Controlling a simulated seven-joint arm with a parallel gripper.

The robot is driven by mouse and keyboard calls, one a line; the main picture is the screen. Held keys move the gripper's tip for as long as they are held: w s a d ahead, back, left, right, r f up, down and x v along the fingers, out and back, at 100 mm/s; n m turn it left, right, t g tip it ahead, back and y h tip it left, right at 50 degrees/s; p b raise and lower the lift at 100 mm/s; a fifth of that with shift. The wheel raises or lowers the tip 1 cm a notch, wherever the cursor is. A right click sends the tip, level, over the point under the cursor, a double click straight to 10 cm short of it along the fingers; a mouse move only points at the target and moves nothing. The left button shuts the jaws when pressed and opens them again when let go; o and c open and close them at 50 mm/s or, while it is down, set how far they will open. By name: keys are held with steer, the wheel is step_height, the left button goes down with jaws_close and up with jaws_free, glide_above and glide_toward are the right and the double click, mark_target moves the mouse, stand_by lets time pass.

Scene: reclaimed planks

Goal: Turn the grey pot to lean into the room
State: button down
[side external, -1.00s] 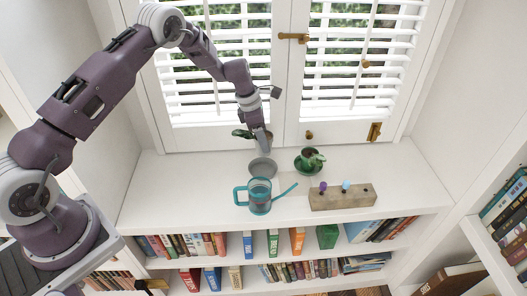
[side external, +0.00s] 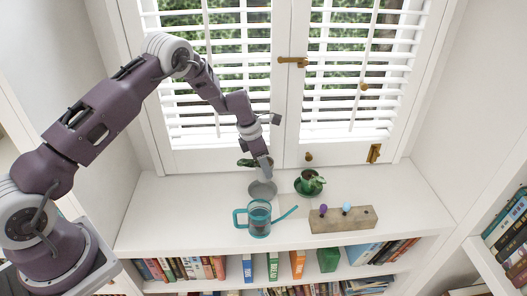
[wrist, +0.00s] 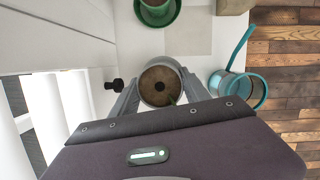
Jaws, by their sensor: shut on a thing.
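The grey pot (wrist: 160,84) shows from above in the wrist view, round, with brown soil and a bit of green at its lower edge. My gripper (side external: 264,170) is shut on it, one finger on each side. In the side view the gripper mostly hides the pot, and green leaves (side external: 247,163) stick out to its left. A grey saucer (side external: 262,190) lies on the white shelf top just in front of it. The pot's lean and which way the plant faces cannot be told clearly.
A green pot on a green saucer (side external: 309,186) stands close on the right. A teal watering can (side external: 259,220) is in front, its spout pointing right. A wooden block (side external: 343,219) with coloured knobs lies at right. The shuttered window (side external: 225,80) is close behind.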

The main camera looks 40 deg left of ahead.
mark_target(262, 179)
steer(key=shift+n, duration=0.7)
steer(key=f, duration=0.4)
steer(key=shift+s+a, duration=0.2)
steer(key=shift+f, duration=1.35)
steer(key=shift+c, duration=2.3)
jaws_free()
